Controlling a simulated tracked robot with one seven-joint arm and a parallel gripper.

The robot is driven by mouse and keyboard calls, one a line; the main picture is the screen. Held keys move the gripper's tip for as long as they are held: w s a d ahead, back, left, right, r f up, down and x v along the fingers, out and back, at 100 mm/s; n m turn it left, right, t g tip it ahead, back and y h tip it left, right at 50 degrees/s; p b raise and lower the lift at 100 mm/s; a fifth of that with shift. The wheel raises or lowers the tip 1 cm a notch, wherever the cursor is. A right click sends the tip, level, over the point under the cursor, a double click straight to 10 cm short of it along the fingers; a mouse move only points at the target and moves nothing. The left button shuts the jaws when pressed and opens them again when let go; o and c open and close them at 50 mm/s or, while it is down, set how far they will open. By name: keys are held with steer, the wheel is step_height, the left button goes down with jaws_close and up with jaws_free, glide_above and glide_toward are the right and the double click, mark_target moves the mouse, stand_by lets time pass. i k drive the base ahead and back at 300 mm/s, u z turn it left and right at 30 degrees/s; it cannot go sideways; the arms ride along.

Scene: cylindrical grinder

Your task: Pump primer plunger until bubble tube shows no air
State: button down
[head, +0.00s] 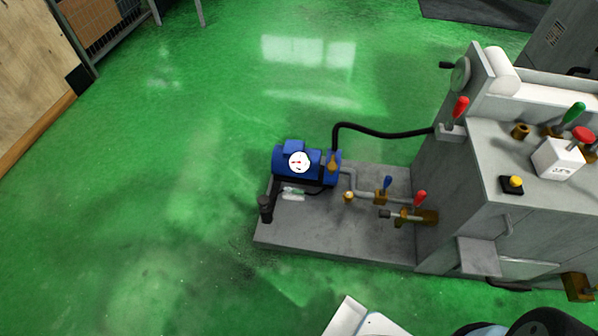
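A black upright knobbed post (265,208), which looks like the primer plunger, stands at the front left corner of the grey pump plinth (335,245). I cannot tell how far its knob is raised. A small clear, pale tube (293,193), likely the bubble tube, lies just right of it below the blue pump motor (328,170). It is too small to tell whether air shows in it. My gripper is not recognisable in the head view; only pale and dark parts of my own body show at the bottom edge.
A white-faced gauge (299,161) sits before the motor. Brass valves with a blue handle (387,184) and a red handle (420,199) stand to the right. A black hose (378,130) runs to the grey grinder (470,185). Green floor (130,220) left of the plinth is clear.

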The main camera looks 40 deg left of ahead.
mark_target(263, 201)
steer(key=u, duration=0.85)
steer(key=i, duration=0.1)
steer(key=z, duration=2.2)
steer(key=k, duration=1.2)
steer(key=u, duration=3.05)
steer(key=k, duration=0.1)
steer(key=z, duration=1.25)
steer(key=i, duration=0.5)
